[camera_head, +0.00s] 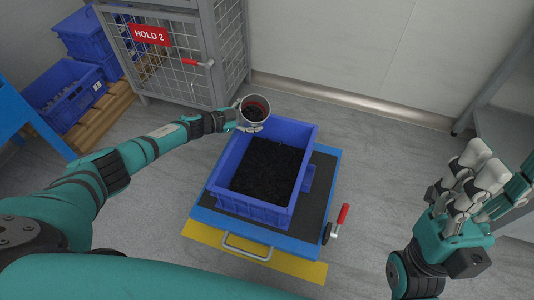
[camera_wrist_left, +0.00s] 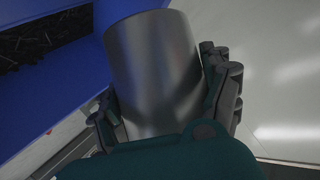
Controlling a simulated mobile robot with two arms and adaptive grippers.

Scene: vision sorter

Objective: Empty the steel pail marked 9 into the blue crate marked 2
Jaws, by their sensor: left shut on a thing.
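The steel pail (camera_head: 266,109) is at the far left corner of the blue crate (camera_head: 249,209), its round mouth facing the head camera. Dark material shows inside it, with a reddish inner wall. My left gripper (camera_head: 236,117) is shut on the pail from its left side. In the left wrist view the pail's bare steel side (camera_wrist_left: 155,75) stands between my fingers, beside the blue crate wall (camera_wrist_left: 85,60). The crate holds a layer of black loose material. No number is readable on pail or crate. My right gripper (camera_head: 470,180) is at the far right, apart from both; its finger opening is unclear.
A grey mesh cage (camera_head: 165,60) marked HOLD 2 stands behind left. Blue bins (camera_head: 65,90) sit on a pallet at left. Floor right of the cart is clear.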

